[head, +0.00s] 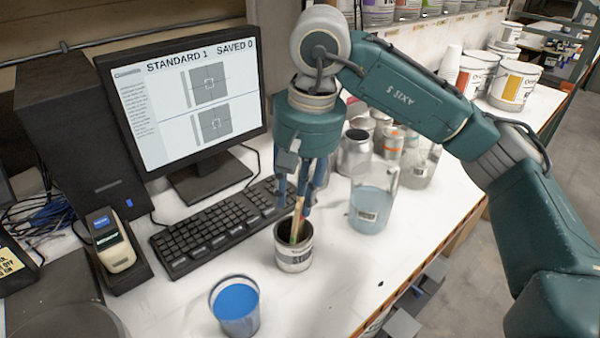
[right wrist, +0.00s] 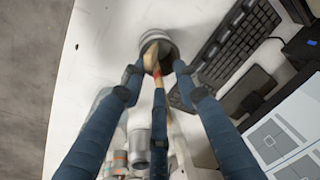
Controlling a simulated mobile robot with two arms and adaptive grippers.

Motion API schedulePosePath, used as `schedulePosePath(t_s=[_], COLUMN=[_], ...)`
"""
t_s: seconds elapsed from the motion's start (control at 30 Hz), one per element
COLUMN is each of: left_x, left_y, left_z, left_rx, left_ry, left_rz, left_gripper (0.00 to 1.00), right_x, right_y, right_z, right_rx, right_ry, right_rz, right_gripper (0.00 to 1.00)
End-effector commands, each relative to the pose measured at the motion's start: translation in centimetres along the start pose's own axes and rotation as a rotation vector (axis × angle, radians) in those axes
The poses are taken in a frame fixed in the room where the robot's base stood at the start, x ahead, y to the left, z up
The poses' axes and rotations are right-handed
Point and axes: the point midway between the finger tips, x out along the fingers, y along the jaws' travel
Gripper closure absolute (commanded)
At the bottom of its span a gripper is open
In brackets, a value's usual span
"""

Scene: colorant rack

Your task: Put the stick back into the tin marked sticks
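The stick (head: 297,222), wooden with coloured stains, stands nearly upright with its lower end inside the mouth of a small tin (head: 294,260). The tin has a pale label whose lettering I cannot read. My right gripper (head: 302,203) is above the tin, its fingers spread around the stick's upper part. In the right wrist view the gripper (right wrist: 158,74) shows gaps between the side fingers and the stick (right wrist: 150,58). The tin (right wrist: 165,36) lies just beyond the fingertips there. My left gripper is not in view.
A pail of blue paint (head: 237,304) stands in front of the tin. A keyboard (head: 215,228) lies left of it, with a monitor (head: 185,90) behind. A clear jug of bluish liquid (head: 372,205) and several cans stand to the right. The bench front right is clear.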

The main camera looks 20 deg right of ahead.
Motion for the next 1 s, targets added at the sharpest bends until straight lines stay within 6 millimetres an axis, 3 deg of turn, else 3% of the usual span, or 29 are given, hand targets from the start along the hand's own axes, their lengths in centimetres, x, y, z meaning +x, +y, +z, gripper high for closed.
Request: schedulePosePath(t_s=[0.3, 0.5, 0.7, 1.0], left_x=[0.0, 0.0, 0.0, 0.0], left_y=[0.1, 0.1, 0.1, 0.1], left_z=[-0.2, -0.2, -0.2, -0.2], left_rx=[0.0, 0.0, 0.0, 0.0], left_ry=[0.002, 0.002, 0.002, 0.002], left_rz=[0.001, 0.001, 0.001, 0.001], left_gripper=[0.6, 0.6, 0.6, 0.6], right_x=[-6.6, -9.8, -11.1, -11.1], right_y=[0.0, 0.0, 0.0, 0.0], right_z=[-0.1, -0.1, 0.0, 0.0], right_rx=[0.0, 0.001, 0.0, 0.0], right_ry=[0.006, 0.003, 0.0, -0.001], right_rz=[0.0, 0.0, 0.0, 0.0], right_gripper=[0.7, 0.7, 0.7, 0.7])
